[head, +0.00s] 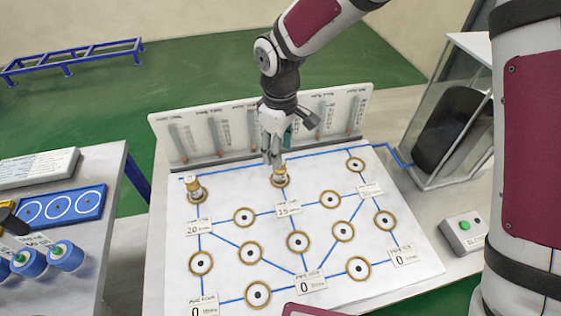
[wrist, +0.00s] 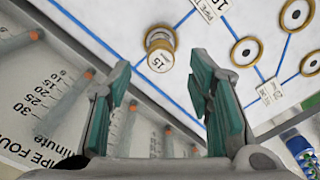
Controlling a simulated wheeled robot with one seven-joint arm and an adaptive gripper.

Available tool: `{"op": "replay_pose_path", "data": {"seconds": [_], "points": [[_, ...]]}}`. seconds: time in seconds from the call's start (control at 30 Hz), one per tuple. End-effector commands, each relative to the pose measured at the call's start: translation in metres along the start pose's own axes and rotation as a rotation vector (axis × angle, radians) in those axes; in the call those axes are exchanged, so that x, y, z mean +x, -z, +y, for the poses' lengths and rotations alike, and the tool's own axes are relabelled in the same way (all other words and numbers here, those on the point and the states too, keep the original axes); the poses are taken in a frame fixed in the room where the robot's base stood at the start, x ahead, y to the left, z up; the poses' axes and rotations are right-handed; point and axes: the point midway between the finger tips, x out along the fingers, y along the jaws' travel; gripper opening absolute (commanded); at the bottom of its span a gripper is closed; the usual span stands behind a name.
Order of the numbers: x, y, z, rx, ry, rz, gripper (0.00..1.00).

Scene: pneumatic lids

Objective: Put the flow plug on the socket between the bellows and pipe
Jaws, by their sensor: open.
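My gripper (head: 273,157) is open and empty, with teal finger pads; it also shows in the wrist view (wrist: 160,72). A brass-and-white flow plug (head: 280,176) stands on a socket at the board's back middle, below my fingers in the head view. In the wrist view this plug (wrist: 160,50) reads 15 and sits beyond the fingertips, not between them. A second similar plug (head: 194,189) stands at the board's back left. A bare socket ring (head: 356,164) lies at the back right, near the line to the black bellows (head: 451,130). I cannot tell which plug is meant.
The white board (head: 375,290) carries several bare sockets, blue lines and number cards. An upright gauge panel (head: 225,137) borders its back. A clear case (head: 480,75) encloses the bellows. A button box (head: 463,232) stands right. Blue cylinders (head: 65,255) sit on the left table.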

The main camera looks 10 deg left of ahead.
Motion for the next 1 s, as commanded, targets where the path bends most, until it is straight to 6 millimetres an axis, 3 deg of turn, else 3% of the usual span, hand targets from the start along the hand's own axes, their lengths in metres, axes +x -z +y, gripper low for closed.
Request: {"op": "replay_pose_path", "data": {"seconds": [0.2,0.67,0.77,1.0], "points": [[-0.028,0.000,0.000,-0.001,-0.001,0.001,0.47],[-0.043,-0.007,0.003,0.020,-0.012,0.002,0.47],[-0.065,-0.027,0.012,0.080,-0.046,0.009,0.47],[-0.142,-0.117,0.027,0.357,-0.162,0.054,0.47]]}}
